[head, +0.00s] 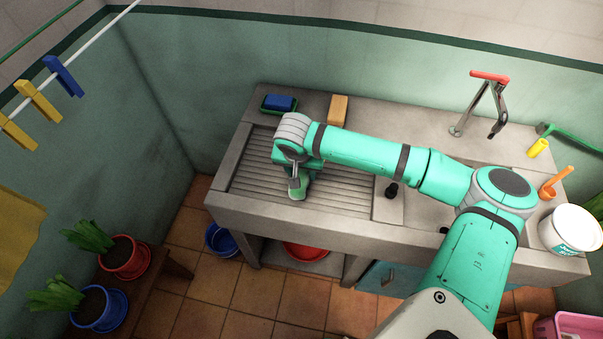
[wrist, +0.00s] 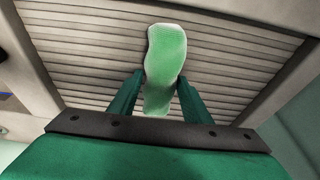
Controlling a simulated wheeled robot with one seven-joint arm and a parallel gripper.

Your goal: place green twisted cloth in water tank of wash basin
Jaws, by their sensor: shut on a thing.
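The green twisted cloth (wrist: 166,50) is pale green and elongated. My gripper (wrist: 158,82) is shut on it, with one finger on each side. In the head view the cloth (head: 299,192) shows just below my gripper (head: 296,180), over the front part of the ribbed washboard of the wash basin (head: 250,207). I cannot tell whether the cloth touches the ribs. My arm crosses the right part of the basin, and the water tank is largely hidden behind it.
A blue sponge in a green dish (head: 279,103) and a tan soap block (head: 338,109) stand on the back ledge. A red-handled tap (head: 489,76) rises at the back right.

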